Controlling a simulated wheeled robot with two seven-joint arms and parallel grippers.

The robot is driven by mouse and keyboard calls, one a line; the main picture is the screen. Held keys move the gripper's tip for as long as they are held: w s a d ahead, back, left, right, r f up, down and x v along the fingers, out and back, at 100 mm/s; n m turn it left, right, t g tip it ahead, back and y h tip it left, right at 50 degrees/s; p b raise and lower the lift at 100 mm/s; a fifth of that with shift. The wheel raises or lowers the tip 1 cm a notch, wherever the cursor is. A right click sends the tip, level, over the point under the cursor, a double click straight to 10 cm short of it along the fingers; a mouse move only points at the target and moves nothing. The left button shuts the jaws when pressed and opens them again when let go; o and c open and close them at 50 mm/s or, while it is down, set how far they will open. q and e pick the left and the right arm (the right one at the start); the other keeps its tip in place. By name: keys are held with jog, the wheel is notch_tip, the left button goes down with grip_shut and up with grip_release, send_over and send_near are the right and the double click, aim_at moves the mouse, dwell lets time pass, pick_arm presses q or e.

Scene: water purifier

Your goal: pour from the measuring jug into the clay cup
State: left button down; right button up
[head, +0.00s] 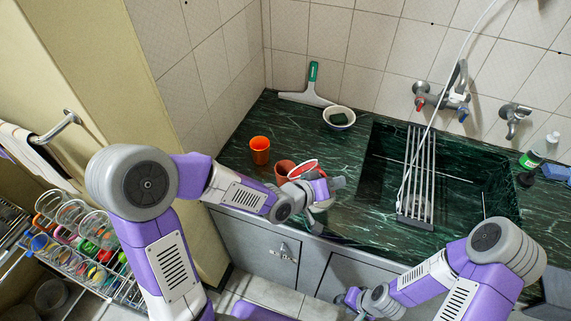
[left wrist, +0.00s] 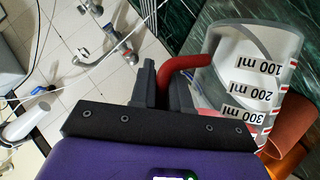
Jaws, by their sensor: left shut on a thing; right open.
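In the left wrist view the jug (left wrist: 245,60) shows ml marks and a red handle. My left gripper (head: 335,184) is shut on that handle; its fingers (left wrist: 165,85) grip it in the wrist view. The brown-red clay cup (head: 283,170) stands just left of the jug's rim, partly hidden by my arm. It also shows beside the jug in the wrist view (left wrist: 291,122). I see no liquid clearly. My right gripper (head: 350,298) is open and empty, low before the cabinets.
An orange cup (head: 260,150) stands behind and left of the clay cup. A white bowl (head: 339,118) and a squeegee (head: 312,90) are farther back. The sink (head: 470,180) with a metal rack (head: 416,180) lies to the right. A dish rack (head: 80,245) is at far left.

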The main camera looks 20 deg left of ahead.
pick_arm(q)
jog(key=shift+w+a+r+n+h+p, duration=0.15)
jog(key=shift+r+n+p, duration=0.2)
jog(key=shift+p, duration=0.5)
jog(key=shift+a+r+n+h+p, duration=0.1)
jog(key=shift+r+h+p, duration=0.1)
jog(key=shift+r+p, duration=0.45)
jog(key=shift+w+a+r+n+h+p, duration=0.15)
jog(key=shift+r+n+p, duration=0.1)
jog(key=shift+p, duration=0.75)
jog(key=shift+w+a+r+n+h+p, duration=0.25)
jog(key=shift+a+r+n+p, duration=0.45)
jog(key=shift+p, duration=1.25)
dwell(3.5)
